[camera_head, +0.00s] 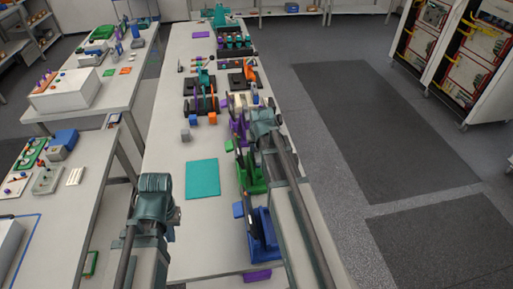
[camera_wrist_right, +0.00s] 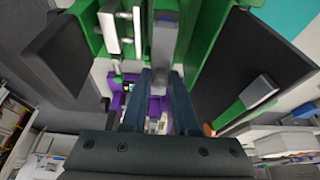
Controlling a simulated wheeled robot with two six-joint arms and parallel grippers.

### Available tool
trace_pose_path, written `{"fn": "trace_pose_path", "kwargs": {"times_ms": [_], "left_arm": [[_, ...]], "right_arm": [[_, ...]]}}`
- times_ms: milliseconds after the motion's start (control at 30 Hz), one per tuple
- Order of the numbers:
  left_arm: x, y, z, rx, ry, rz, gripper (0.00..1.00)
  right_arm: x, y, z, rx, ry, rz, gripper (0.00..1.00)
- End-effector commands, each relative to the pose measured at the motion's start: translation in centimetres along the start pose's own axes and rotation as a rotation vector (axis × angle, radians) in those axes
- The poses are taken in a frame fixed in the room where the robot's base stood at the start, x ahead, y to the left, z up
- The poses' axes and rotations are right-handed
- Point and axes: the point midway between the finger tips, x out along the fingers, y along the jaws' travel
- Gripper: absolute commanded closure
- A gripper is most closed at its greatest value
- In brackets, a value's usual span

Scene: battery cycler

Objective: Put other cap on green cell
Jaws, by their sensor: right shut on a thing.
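The green cell (camera_head: 250,178) stands on the right side of the long white table, between a blue unit and a purple one. Its green frame (camera_wrist_right: 85,22) fills the top of the right wrist view, with dark plates at either side. My right gripper (camera_wrist_right: 162,75) points into this frame. It is shut on a narrow grey piece (camera_wrist_right: 165,42), which may be a cap; its contact with the frame is unclear. In the head view my right gripper (camera_head: 262,118) is above the row of units, its fingertips hidden. My left gripper (camera_head: 156,190) hangs near the table's left edge, its fingers hidden.
A blue unit (camera_head: 263,238) stands nearer than the green cell, and purple parts (camera_head: 238,122) stand beyond it. A teal mat (camera_head: 202,178) lies left of the cell. Grey and blue cubes (camera_head: 189,128) and orange-black units stand farther back. The table's front left is clear.

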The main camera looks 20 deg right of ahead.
Motion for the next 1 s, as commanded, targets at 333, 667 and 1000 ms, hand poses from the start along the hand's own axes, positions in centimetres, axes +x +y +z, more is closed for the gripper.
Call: {"fn": "trace_pose_path", "kwargs": {"times_ms": [333,667,1000], "left_arm": [[0.59,0.06,-0.03,0.0,0.0,0.0,1.0],[0.79,0.08,-0.05,0.0,0.0,0.0,1.0],[0.79,0.08,-0.05,0.0,0.0,0.0,1.0]], "right_arm": [[0.55,0.0,0.23,0.0,0.0,0.0,1.0],[0.74,0.0,0.3,0.0,0.0,0.0,1.0],[0.73,0.0,0.3,0.0,0.0,0.0,0.53]]}}
